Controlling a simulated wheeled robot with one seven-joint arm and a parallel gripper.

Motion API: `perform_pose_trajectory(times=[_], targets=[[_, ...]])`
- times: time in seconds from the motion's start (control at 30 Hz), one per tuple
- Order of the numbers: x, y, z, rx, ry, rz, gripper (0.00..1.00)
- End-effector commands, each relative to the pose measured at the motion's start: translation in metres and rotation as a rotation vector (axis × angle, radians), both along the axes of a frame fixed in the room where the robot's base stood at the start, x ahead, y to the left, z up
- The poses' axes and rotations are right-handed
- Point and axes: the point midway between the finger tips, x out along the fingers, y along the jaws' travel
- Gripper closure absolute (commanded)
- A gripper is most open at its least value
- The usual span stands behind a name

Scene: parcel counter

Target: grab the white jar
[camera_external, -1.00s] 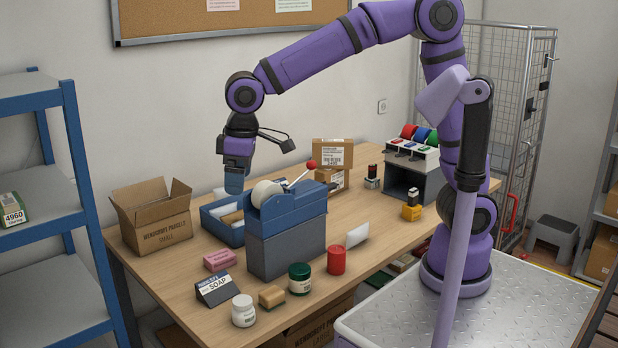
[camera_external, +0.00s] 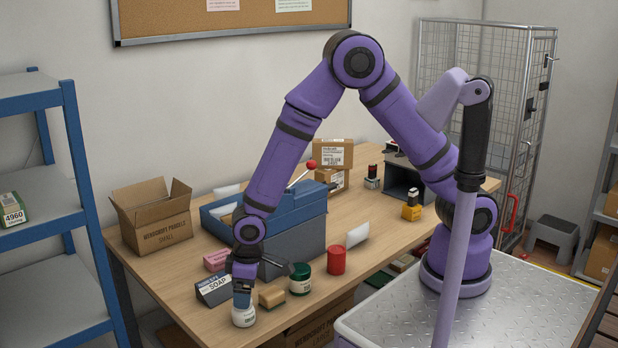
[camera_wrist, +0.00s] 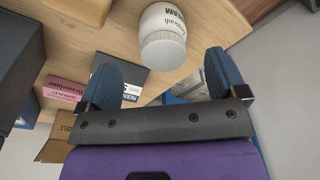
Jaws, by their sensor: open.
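The white jar (camera_external: 243,317) stands upright near the front edge of the table. In the wrist view the white jar (camera_wrist: 163,36) shows its lid and a label with green lettering, just beyond the fingertips and roughly between them. My gripper (camera_external: 242,299) is directly above the jar in the external view, pointing down and covering part of its top. In the wrist view my gripper's (camera_wrist: 160,72) two blue fingers are spread apart with nothing between them. I cannot tell whether the fingertips reach below the lid.
A tan block (camera_external: 271,297), a green jar (camera_external: 300,279) and a red can (camera_external: 336,261) line up to the right. The blue-grey dispenser (camera_external: 297,243) rises behind them.

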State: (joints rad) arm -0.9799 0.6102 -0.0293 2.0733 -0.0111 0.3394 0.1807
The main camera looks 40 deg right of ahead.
Motion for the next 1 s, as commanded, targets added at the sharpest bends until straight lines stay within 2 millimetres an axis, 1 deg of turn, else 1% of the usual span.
perform_pose_trajectory(times=[0.03, 0.1, 0.27, 0.6, 0.73, 0.97, 1.0], targets=[[0.0, 0.0, -0.007, -0.001, 0.001, 0.0, 0.09], [0.001, 0.001, -0.013, -0.001, 0.001, 0.0, 0.09], [0.002, 0.002, -0.021, 0.0, 0.0, 0.0, 0.09], [0.005, 0.009, -0.062, -0.001, 0.001, -0.001, 0.09], [0.005, 0.01, -0.069, -0.001, 0.001, -0.001, 0.09], [0.005, 0.01, -0.069, 0.0, 0.0, -0.001, 0.09], [0.005, 0.01, -0.069, 0.0, 0.0, -0.001, 0.18]])
